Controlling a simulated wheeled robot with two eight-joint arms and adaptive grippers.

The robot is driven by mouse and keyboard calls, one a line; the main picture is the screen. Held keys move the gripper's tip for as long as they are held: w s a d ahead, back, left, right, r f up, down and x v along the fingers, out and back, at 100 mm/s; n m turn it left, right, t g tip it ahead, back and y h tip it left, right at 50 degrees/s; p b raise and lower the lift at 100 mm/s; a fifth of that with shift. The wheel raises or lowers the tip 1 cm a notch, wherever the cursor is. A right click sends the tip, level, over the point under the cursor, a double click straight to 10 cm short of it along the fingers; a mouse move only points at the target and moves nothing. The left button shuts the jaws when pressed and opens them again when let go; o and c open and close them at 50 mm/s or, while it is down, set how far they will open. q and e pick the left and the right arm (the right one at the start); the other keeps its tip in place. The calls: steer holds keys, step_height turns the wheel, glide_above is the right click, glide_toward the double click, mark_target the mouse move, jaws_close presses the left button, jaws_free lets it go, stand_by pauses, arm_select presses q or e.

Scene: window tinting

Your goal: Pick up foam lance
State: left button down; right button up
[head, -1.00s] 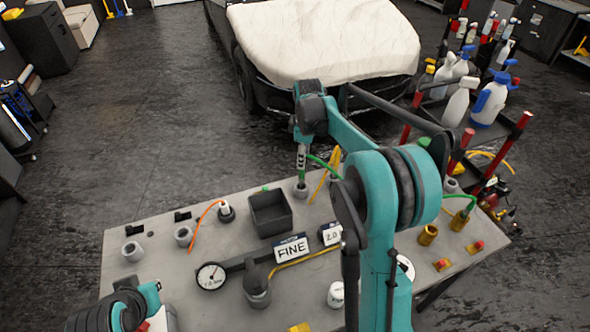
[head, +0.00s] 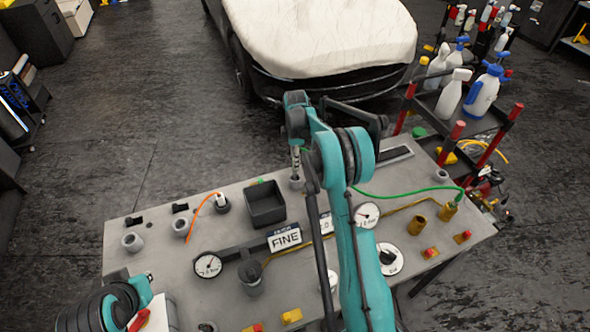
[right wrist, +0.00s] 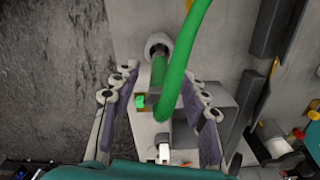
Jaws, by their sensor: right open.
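A green hose (right wrist: 195,55) loops down close in front of the right wrist camera and meets an upright green piece (right wrist: 158,72) at a round grey holder (right wrist: 160,45). I take this to be the foam lance, but its full shape is hidden. My right gripper (right wrist: 160,108) is open, its fingers apart on either side of the green piece and hose, with no grip visible. In the head view, my right gripper (head: 295,165) points down just over the grey holder (head: 297,183) at the bench's far edge. My left gripper is out of view; only part of that arm shows.
The grey bench (head: 160,265) carries a dark tray (head: 266,206), several grey holders, gauges (head: 207,264) and a FINE sign (head: 284,239). A bottle rack and a covered car (head: 320,45) stand beyond.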

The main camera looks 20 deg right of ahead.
steer(key=shift+f, duration=0.9)
jaws_close()
steer(key=shift+r, duration=0.15)
